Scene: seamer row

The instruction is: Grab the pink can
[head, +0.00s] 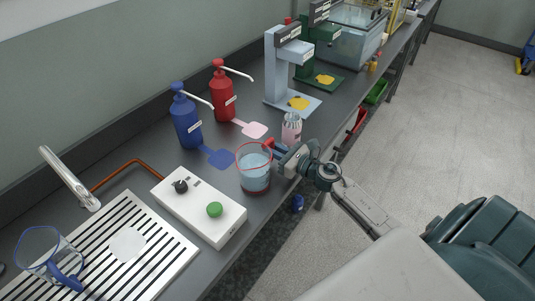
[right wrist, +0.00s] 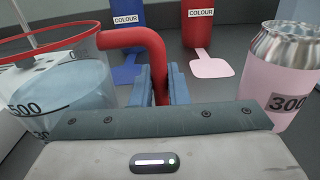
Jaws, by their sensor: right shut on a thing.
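The pink can (head: 291,132), pale pink with a silver top, stands upright on the bench beside my right gripper. In the right wrist view the can (right wrist: 288,85) is at the right edge, marked 300, apart from the fingers. My right gripper (head: 276,152) is shut on the red handle (right wrist: 153,50) of a clear jug (head: 254,176). The jug has a red rim and holds pale blue liquid. The blue fingers (right wrist: 160,88) are on both sides of the handle. I cannot tell whether the jug touches the bench. My left gripper is not in view.
Behind the jug stand a blue pump bottle (head: 186,122) and a red pump bottle (head: 223,95). A white control box (head: 198,208) with a green button is left of the jug. A light-blue stand (head: 275,70) is beyond the can. The bench's front edge is close to the jug.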

